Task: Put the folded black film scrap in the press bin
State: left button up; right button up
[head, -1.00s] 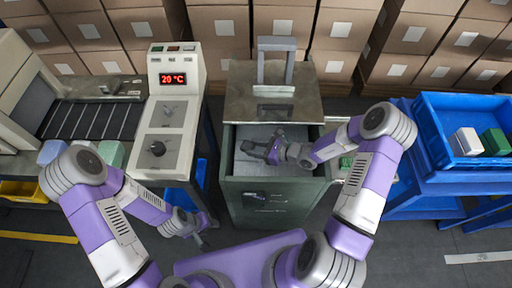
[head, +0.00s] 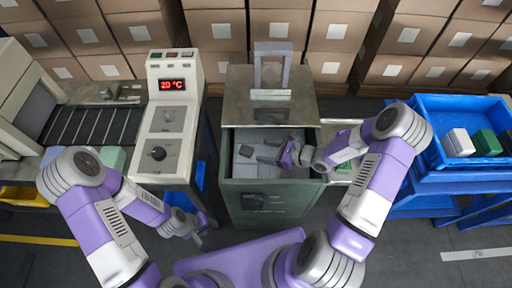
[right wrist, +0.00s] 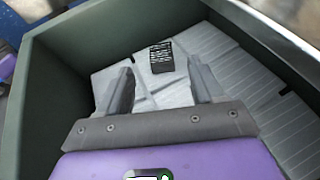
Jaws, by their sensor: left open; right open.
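The folded black film scrap (right wrist: 161,57), a small black piece with pale printed lines, lies on grey-white sheets inside the press bin (right wrist: 62,55). The press bin (head: 272,203) is a green box, open at the top front. My right gripper (head: 263,151) is inside the bin's opening; in the right wrist view its open fingers (right wrist: 160,78) are apart and empty, with the scrap beyond the tips. My left gripper (head: 197,236) is open, low between the control cabinet and the bin.
The bin's metal top with an upright frame (head: 272,62) stands behind the opening. A control cabinet (head: 165,140) with a red display is to the left. A blue tray (head: 430,150) holding white and green blocks is to the right. Cardboard boxes line the back.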

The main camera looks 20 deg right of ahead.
jog(key=p+v, duration=0.1)
jog(key=v, duration=0.5)
jog(key=shift+s+d+r, duration=0.1)
jog(key=shift+d, duration=0.05)
